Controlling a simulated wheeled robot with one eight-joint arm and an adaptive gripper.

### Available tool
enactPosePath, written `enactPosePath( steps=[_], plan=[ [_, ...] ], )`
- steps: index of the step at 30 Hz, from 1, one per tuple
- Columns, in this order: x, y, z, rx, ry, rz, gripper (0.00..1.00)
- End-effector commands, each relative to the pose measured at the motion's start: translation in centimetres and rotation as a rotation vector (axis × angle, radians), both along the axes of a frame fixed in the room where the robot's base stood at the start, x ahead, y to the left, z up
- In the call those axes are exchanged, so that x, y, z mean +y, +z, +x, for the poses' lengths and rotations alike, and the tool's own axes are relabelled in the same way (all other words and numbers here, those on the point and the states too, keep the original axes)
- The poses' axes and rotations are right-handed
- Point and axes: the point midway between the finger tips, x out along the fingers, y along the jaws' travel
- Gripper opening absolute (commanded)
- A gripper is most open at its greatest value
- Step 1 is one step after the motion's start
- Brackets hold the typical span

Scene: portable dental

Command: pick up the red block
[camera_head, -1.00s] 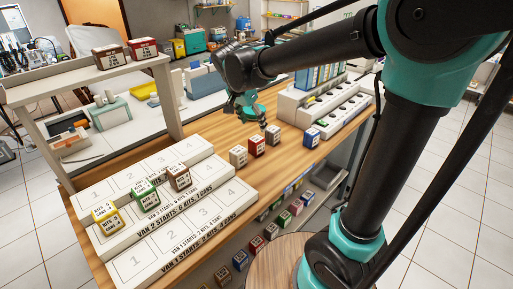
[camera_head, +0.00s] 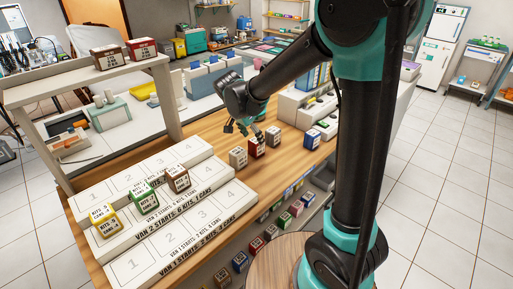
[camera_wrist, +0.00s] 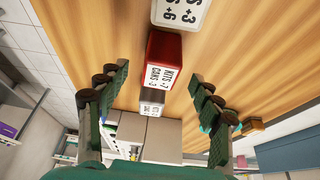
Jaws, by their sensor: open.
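The red block (camera_head: 257,149) stands on the wooden table between a beige block (camera_head: 238,158) and a greyish-brown block (camera_head: 273,136). Its top is partly covered by my gripper (camera_head: 244,130), which is just above and beside it. In the wrist view the red block (camera_wrist: 162,58) shows a white label reading "KITS -7" and "CANS". It appears between the two spread fingers, with space on both sides. My gripper is open and empty; contact with the block is not visible.
A blue block (camera_head: 312,139) stands to the right. White numbered racks (camera_head: 175,223) at the left hold yellow, green and brown blocks. Another red block (camera_head: 142,49) sits on the raised shelf (camera_head: 90,78). Several blocks lie on a lower shelf. White trays stand behind the blue block.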

Motion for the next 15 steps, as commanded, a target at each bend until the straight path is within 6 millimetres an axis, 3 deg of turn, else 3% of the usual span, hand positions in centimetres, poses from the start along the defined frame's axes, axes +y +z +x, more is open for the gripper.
enactPosePath(
  steps=[15],
  plan=[
    [-1.6,-4.7,1.9,0.0,0.0,0.0,0.66]
  ],
)
